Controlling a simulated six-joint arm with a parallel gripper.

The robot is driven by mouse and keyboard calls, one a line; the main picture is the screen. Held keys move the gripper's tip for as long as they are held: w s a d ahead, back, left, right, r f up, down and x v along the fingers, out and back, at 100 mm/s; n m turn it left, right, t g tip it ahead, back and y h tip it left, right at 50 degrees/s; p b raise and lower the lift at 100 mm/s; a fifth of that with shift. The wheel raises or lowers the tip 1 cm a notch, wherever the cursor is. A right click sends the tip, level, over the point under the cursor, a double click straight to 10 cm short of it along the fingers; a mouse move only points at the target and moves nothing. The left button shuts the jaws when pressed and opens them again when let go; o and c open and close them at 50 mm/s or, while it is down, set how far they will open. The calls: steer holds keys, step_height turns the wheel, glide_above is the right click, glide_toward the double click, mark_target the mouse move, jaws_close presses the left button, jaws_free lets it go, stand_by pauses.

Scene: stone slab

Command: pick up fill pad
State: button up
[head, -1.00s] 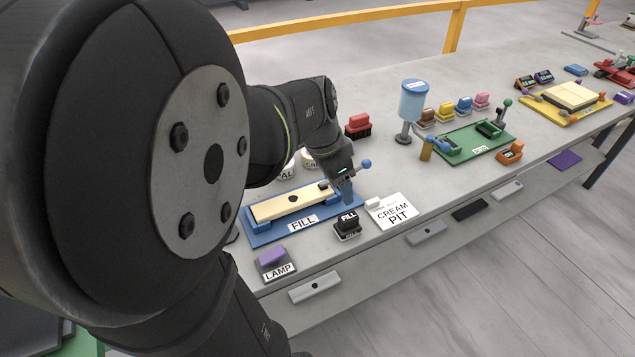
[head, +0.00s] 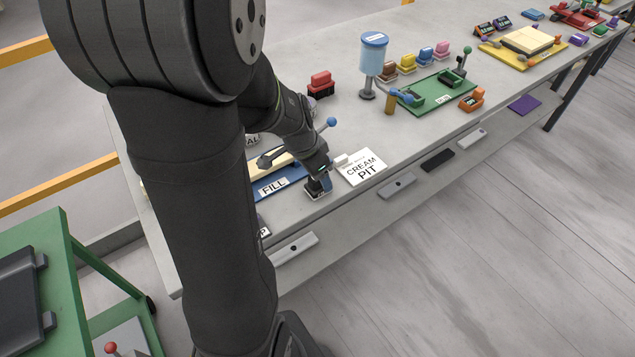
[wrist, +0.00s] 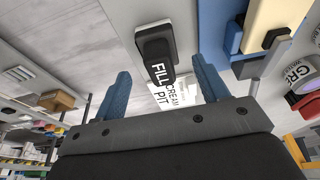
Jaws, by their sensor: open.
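The fill pad (wrist: 154,46) is a black block with a white FILL label, in the top middle of the wrist view. In the head view the fill pad (head: 315,190) is at the slab's front edge, partly hidden by my gripper (head: 323,180). In the wrist view my gripper (wrist: 161,78) is open, with its two blue fingers either side of the pad's line and a gap between. I cannot tell whether either finger touches the pad.
The blue FILL tray (head: 286,184) with a cream block lies left of the pad. The white CREAM PIT plate (head: 362,168) lies to its right. A blue-topped dispenser (head: 373,58) and a red-topped block (head: 320,83) stand farther back.

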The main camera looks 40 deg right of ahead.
steer(key=shift+x, duration=2.2)
steer(key=shift+c, duration=0.5)
steer(key=c, duration=1)
